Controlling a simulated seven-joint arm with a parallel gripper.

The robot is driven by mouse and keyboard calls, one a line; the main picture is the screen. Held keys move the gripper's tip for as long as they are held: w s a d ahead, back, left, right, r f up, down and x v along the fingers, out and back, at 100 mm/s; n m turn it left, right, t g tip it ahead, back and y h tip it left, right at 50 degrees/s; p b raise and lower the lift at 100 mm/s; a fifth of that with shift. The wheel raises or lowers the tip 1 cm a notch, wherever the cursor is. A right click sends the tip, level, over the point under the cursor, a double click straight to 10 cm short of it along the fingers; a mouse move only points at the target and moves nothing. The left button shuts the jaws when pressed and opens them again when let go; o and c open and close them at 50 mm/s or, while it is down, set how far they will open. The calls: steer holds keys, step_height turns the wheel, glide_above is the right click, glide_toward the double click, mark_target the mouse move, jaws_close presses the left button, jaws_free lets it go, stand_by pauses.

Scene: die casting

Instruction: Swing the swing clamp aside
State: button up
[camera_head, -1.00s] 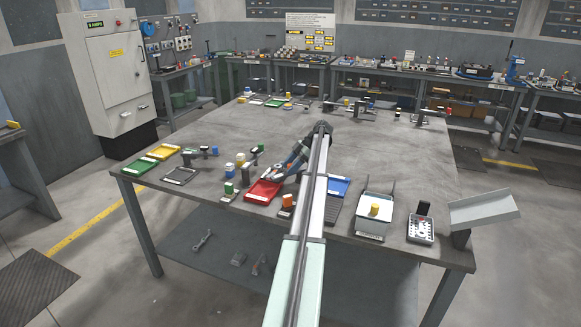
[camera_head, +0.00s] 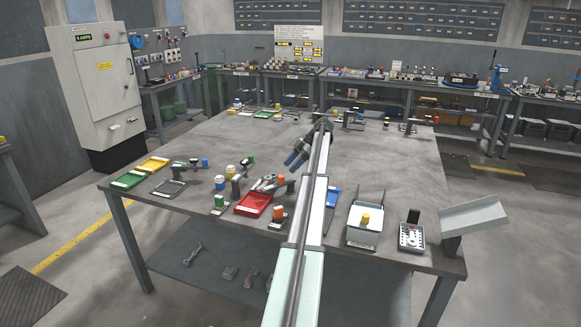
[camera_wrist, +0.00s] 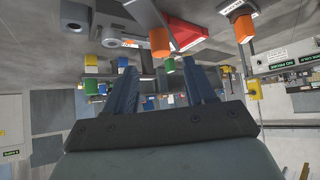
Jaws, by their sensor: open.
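Several small fixtures with grey arms and coloured caps stand along the front of the table. One has a green cap (camera_head: 250,160), one a blue cap (camera_head: 205,162), and one an orange cap (camera_head: 281,182) beside the red tray (camera_head: 247,211). I cannot tell for certain which is the swing clamp. My gripper (camera_head: 290,163) is open and empty, above the table beyond the red tray. In the wrist view its two blue fingers (camera_wrist: 165,82) are spread apart. A grey arm (camera_wrist: 112,22) and an orange block (camera_wrist: 160,40) show past the fingertips, apart from them.
Green (camera_head: 131,180) and yellow (camera_head: 153,164) trays lie at the table's left. A white bin (camera_head: 362,238) and a grey chute (camera_head: 474,216) stand at the right. The table's middle is mostly bare.

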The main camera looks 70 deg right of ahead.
steer(key=w+a+r+n+g+y, duration=0.1)
steer(key=w+a, duration=0.4)
steer(key=w, duration=0.4)
steer(key=w+a+r+n, duration=0.15)
steer(key=w+a, duration=0.25)
steer(key=w, duration=0.4)
steer(key=w+a+g, duration=0.2)
steer(key=w+a, duration=0.4)
steer(key=a, duration=0.1)
steer(key=m+g+h, duration=0.2)
steer(key=g+h, duration=0.8)
steer(key=h, duration=0.3)
glide_toward(280, 176)
steer(key=x, duration=1)
steer(key=shift+s+d+f, duration=0.1)
steer(key=shift+f, duration=0.05)
